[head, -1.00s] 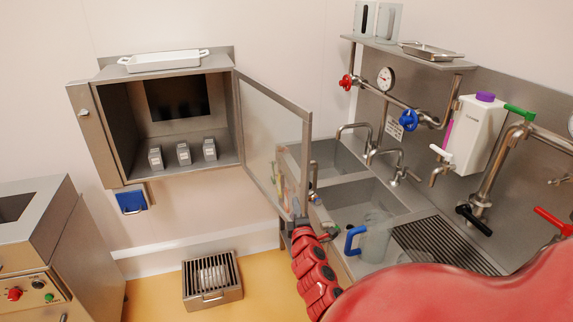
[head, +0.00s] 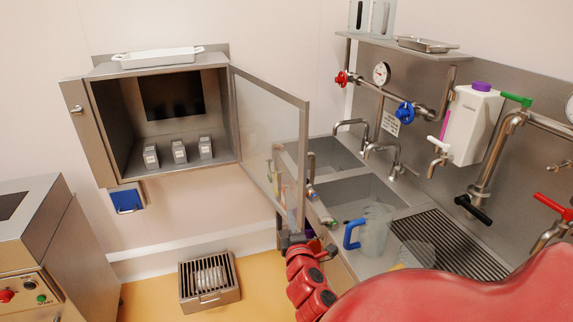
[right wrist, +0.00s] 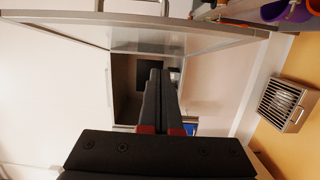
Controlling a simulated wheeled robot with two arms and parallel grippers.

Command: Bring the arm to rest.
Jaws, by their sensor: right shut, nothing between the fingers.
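My right arm (head: 308,285), red with a dark wrist, reaches up from the lower right in the head view. My right gripper (head: 291,238) is at the lower outer corner of the open glazed cabinet door (head: 268,135); I cannot tell whether it touches the door. In the right wrist view its dark fingers (right wrist: 156,75) are together with nothing between them, and the door frame (right wrist: 150,30) crosses above the tips. The wall cabinet (head: 105,130) stands open. My left gripper is not in view.
Several small grey blocks, one here (head: 179,151), stand in the cabinet, with a white tray (head: 155,58) on top. Right of the arm are sinks (head: 350,200), a clear jug with blue handle (head: 376,230) and pipes. A floor grate box (head: 209,283) lies below; open floor surrounds it.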

